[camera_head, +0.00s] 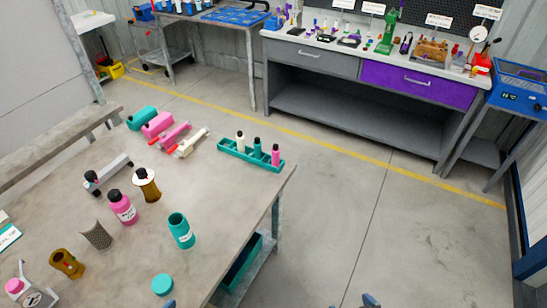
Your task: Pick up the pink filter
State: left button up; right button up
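Two pink objects lie at the back of the table, a block-like pink one (157,124) and a longer pink one (175,136) beside it. A pink bottle (122,207) with a black cap stands nearer the middle. I cannot tell for certain which one is the filter. Only small blue tips of what look like my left gripper (169,303) and my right gripper (370,300) show at the bottom edge. Both are far from the pink objects, and nothing is seen held. Their fingers are mostly out of frame.
The grey table (205,190) also carries a teal cylinder (141,118), a teal rack (250,156) with small bottles, an open teal jar (181,231), a teal lid (162,285), and brown and mesh parts. A workbench (365,65) stands behind. The floor to the right is clear.

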aim_at(275, 149)
jog(key=u, duration=0.65)
jog(key=l+u, duration=0.2)
jog(key=u, duration=0.25)
jog(key=l+u, duration=0.25)
jog(key=u, duration=0.2)
jog(key=l+u, duration=0.25)
jog(key=u, duration=0.25)
jog(key=k+l+u, duration=0.1)
jog(key=l+u, duration=0.15)
jog(key=k+l+u, duration=0.25)
jog(key=l, duration=0.15)
jog(key=l+u, duration=0.25)
jog(key=k+l+u, duration=0.1)
jog(key=k+l, duration=0.25)
jog(key=l, duration=0.15)
jog(key=k+l+u, duration=0.15)
jog(key=k+l, duration=0.2)
jog(key=l, duration=0.1)
